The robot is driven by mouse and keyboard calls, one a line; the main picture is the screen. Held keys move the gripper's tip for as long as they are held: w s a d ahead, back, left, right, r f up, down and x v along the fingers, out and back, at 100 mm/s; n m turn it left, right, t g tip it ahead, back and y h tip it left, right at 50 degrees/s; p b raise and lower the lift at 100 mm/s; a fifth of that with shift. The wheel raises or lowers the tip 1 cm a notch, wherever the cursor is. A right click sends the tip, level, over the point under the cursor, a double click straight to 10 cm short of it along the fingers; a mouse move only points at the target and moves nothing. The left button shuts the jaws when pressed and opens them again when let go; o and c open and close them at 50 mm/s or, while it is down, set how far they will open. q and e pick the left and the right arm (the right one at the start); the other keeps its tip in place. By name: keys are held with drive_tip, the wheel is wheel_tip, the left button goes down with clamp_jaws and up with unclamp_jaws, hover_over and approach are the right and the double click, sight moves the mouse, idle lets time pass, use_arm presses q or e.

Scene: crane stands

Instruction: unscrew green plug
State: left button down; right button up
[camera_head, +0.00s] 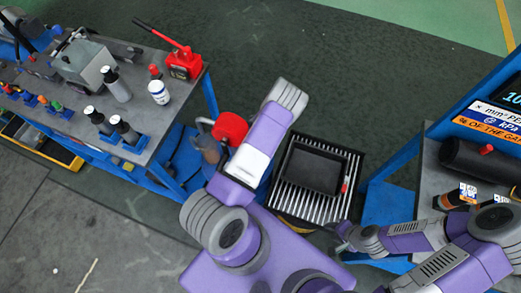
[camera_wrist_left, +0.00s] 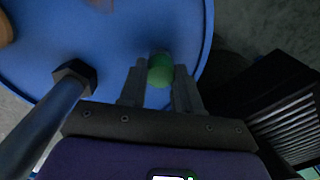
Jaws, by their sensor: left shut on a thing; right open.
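The green plug (camera_wrist_left: 160,69) shows in the left wrist view against a round blue surface (camera_wrist_left: 60,30). My left gripper (camera_wrist_left: 160,85) has one finger on each side of the plug and is shut on it. Whether the plug's thread is still engaged cannot be seen. In the head view my left arm covers this spot, and neither the plug nor the left fingers can be made out. My right gripper (camera_head: 343,238) is open and empty at lower right, between the slatted stand and the right bench.
A blue rod with a dark hex nut (camera_wrist_left: 74,77) stands left of my left fingers. A black tray (camera_head: 345,165) lies on a slatted stand (camera_head: 290,200). The left bench (camera_head: 165,118) holds bottles and a red jack (camera_head: 184,64). A gauge bench (camera_head: 432,180) stands at right.

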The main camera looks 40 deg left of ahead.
use_arm(q)
drive_tip(key=n, duration=0.3)
drive_tip(key=shift+n, duration=0.4)
drive_tip(key=c, duration=0.7)
unclamp_jaws()
drive_tip(key=shift+c, duration=0.8)
